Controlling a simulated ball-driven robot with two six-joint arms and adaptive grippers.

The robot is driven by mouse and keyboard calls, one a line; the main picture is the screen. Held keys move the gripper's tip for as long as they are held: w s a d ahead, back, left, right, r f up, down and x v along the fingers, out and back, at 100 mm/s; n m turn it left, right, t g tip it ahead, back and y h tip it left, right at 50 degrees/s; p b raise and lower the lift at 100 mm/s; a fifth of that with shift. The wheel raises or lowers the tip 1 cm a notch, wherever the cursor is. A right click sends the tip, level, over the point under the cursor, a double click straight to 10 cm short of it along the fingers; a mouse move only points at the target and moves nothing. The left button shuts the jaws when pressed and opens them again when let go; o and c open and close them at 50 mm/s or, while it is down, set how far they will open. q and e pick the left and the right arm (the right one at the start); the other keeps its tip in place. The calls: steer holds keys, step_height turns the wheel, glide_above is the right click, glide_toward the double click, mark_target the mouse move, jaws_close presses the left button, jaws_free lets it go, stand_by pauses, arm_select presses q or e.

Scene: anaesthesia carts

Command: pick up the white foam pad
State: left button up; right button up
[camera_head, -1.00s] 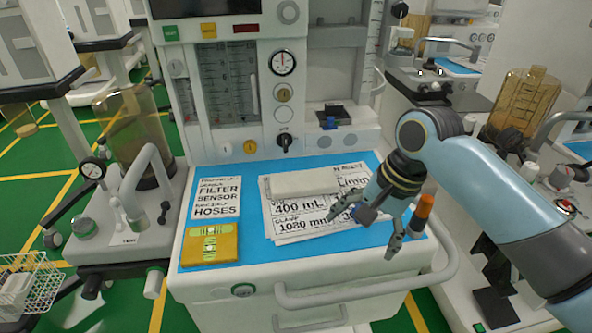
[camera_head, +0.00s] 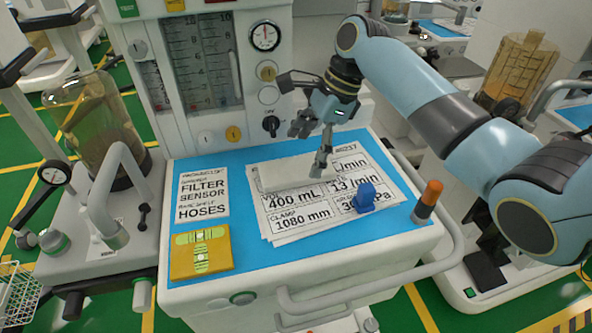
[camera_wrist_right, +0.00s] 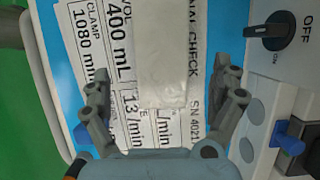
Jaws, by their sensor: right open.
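The white foam pad (camera_head: 285,172) lies flat on printed paper sheets (camera_head: 290,225) on the blue cart top. The arm partly covers its right end in the head view. In the right wrist view the pad (camera_wrist_right: 165,50) runs from the top edge down between the fingers. My right gripper (camera_head: 310,150) is open and empty, over the right part of the pad. Its two fingers (camera_wrist_right: 167,95) stand apart on either side of the pad's near end in the wrist view; I see no grip on it. My left gripper is in neither view.
A blue knob-like piece (camera_head: 363,198) stands on the sheets. An orange-capped cylinder (camera_head: 428,200) stands at the right edge. A yellow box (camera_head: 201,252) and a label card (camera_head: 202,194) are at the left. The machine's dial panel (camera_head: 265,75) rises behind.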

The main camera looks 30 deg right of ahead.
mark_target(297, 168)
steer(key=x, duration=0.4)
steer(key=shift+w+a+f, duration=0.1)
steer(key=shift+w, duration=0.05)
steer(key=c, duration=0.4)
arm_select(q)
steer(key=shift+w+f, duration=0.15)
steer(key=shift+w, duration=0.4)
arm_select(e)
steer(key=c, duration=0.7)
